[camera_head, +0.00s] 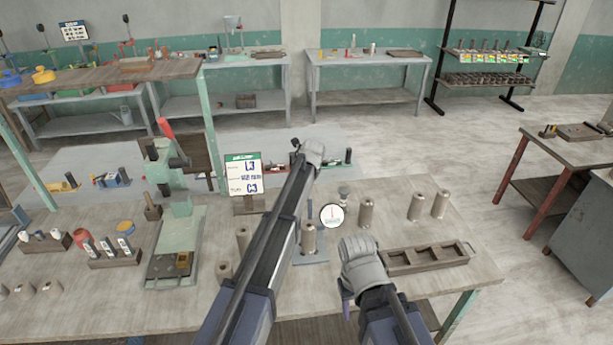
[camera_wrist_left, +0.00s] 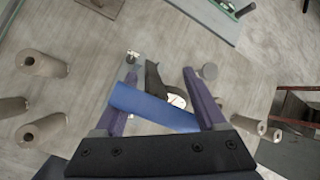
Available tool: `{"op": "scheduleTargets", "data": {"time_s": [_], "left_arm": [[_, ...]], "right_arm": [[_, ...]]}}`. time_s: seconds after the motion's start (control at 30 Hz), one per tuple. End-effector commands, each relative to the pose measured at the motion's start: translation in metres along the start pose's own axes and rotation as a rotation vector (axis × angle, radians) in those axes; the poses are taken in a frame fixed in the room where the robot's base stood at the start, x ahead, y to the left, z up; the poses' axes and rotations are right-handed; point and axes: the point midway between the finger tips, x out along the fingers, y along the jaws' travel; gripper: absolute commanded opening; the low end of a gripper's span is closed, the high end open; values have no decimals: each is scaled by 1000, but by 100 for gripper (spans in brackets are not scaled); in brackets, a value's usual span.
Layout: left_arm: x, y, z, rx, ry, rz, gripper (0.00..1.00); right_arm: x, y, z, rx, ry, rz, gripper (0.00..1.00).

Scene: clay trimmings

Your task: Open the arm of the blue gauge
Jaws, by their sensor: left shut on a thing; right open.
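In the left wrist view a broad blue bar (camera_wrist_left: 150,106), seemingly part of the blue gauge, lies between the two purple fingers of my left gripper (camera_wrist_left: 160,82), which is shut on it. A black curved part and a white dial (camera_wrist_left: 177,100) show behind the bar, the dial partly covered. In the head view the round white dial (camera_head: 332,216) stands just right of my left arm, and the left fingers are hidden. My right gripper (camera_head: 346,297) is open and low over the table's front, right of the gauge; its fingers are mostly hidden.
A clay cylinder (camera_head: 309,236) stands on a blue-grey base beside my left arm. More cylinders (camera_head: 416,207) stand to the right, behind a brown compartment tray (camera_head: 428,258). A sign (camera_head: 243,174) and a green press (camera_head: 180,208) stand left. Bare tabletop shows around the right-hand cylinders.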

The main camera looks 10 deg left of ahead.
Motion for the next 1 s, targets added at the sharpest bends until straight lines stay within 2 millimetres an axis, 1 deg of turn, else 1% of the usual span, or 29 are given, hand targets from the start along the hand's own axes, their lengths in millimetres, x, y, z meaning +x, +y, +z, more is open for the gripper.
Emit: {"op": "scheduleTargets", "data": {"time_s": [0.03, 0.07, 0.17, 0.43, 0.57, 0.77, 1.0], "left_arm": [[0, -1, 1, 17, -4, -2, 0], [0, -1, 1, 16, -3, -2, 77], [0, -1, 0, 14, -2, -1, 88], [-1, 0, 0, 11, -1, -1, 88], [-6, 0, 0, 10, 0, -1, 88], [-27, -1, 2, 10, 0, -1, 88], [-63, -1, 2, 12, -1, -1, 88]], "right_arm": [[0, 0, 0, 0, 0, 0, 50], [0, 0, 0, 0, 0, 0, 50], [0, 0, 0, 0, 0, 0, 50], [0, 0, 0, 0, 0, 0, 50], [-5, 0, 0, 0, 0, 0, 50], [-23, 2, 2, -2, -1, 0, 50], [-53, 5, 4, 3, -2, -1, 50]]}}
